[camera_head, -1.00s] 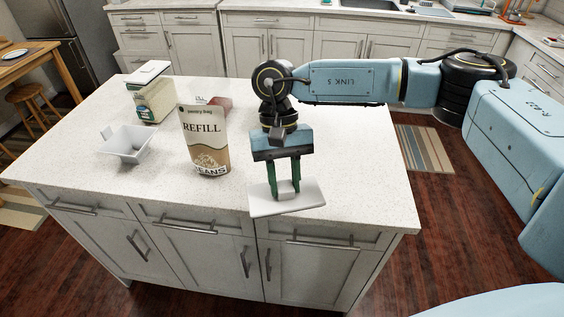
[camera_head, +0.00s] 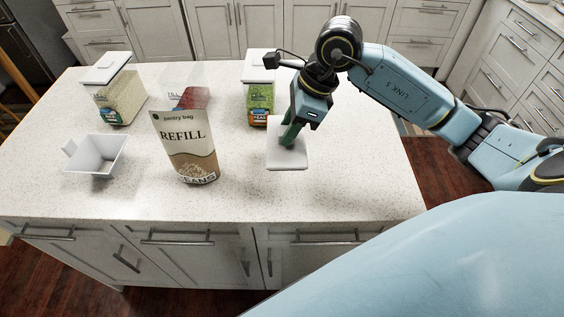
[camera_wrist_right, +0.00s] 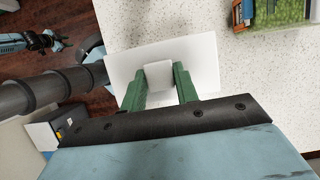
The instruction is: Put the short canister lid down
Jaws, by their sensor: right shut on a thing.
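The white square lid (camera_head: 288,157) is by the right part of the island counter in the head view. My right gripper (camera_head: 290,136) has its green fingers shut on the lid's raised knob. In the right wrist view the lid (camera_wrist_right: 198,62) sits between the fingers of the gripper (camera_wrist_right: 160,82), with speckled counter beside it. I cannot tell whether the lid touches the counter. A clear canister with green contents (camera_head: 260,98) and a white lid stands just behind and left of the gripper. My left gripper is not in view.
A beans refill bag (camera_head: 187,148) stands at the counter's middle. A white square scoop or funnel (camera_head: 95,155) lies to its left. A lidded canister (camera_head: 120,95) stands at back left, and a clear container with something reddish (camera_head: 188,93) is behind the bag. The counter's front right (camera_head: 365,185) is clear.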

